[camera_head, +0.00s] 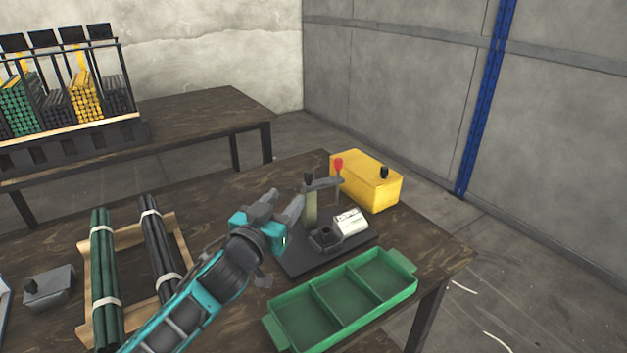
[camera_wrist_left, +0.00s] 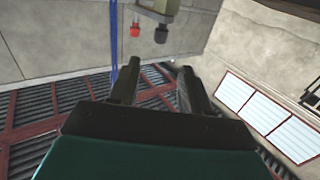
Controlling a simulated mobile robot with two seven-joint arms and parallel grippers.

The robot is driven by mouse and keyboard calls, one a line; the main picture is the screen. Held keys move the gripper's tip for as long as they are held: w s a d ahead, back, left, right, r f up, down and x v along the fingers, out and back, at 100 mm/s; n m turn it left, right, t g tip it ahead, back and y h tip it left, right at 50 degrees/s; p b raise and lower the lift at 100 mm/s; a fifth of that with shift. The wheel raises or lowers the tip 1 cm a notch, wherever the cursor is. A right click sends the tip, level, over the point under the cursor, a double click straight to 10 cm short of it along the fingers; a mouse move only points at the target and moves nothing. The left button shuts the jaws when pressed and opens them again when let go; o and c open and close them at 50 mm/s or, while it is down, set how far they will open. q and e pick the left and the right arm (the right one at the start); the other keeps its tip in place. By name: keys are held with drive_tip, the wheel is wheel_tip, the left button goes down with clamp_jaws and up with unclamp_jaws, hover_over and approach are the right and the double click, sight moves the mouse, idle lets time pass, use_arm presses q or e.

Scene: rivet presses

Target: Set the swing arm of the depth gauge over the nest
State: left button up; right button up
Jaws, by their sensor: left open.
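The depth gauge's post (camera_head: 311,208) stands on a dark base plate (camera_head: 300,262) on the near table. Its grey swing arm (camera_head: 323,182) runs from the black-topped post toward the back right and ends at a red knob (camera_head: 338,164). The nest (camera_head: 324,236) is the dark block in front of the post; the arm is not above it. My left gripper (camera_head: 284,204) is open and empty, just left of the post. In the left wrist view, the open fingers (camera_wrist_left: 160,72) show below the red knob (camera_wrist_left: 135,30) and a black knob (camera_wrist_left: 161,35). The right gripper is not visible.
A white block (camera_head: 350,222) sits beside the nest. A yellow box (camera_head: 370,181) with a black knob stands behind. A green three-part tray (camera_head: 345,298) lies in front. Bundles of dark rods (camera_head: 104,270) lie on a wooden rack at left. A rod rack (camera_head: 65,100) stands on the far table.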

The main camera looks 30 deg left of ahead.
sight(306, 175)
use_arm(q)
drive_tip(key=w, duration=0.8)
drive_tip(key=w+a, duration=0.1)
drive_tip(key=w, duration=0.3)
drive_tip(key=shift+w+b, duration=0.3)
drive_tip(key=shift+b, duration=0.1)
drive_tip(key=shift+c, duration=0.3)
clamp_jaws()
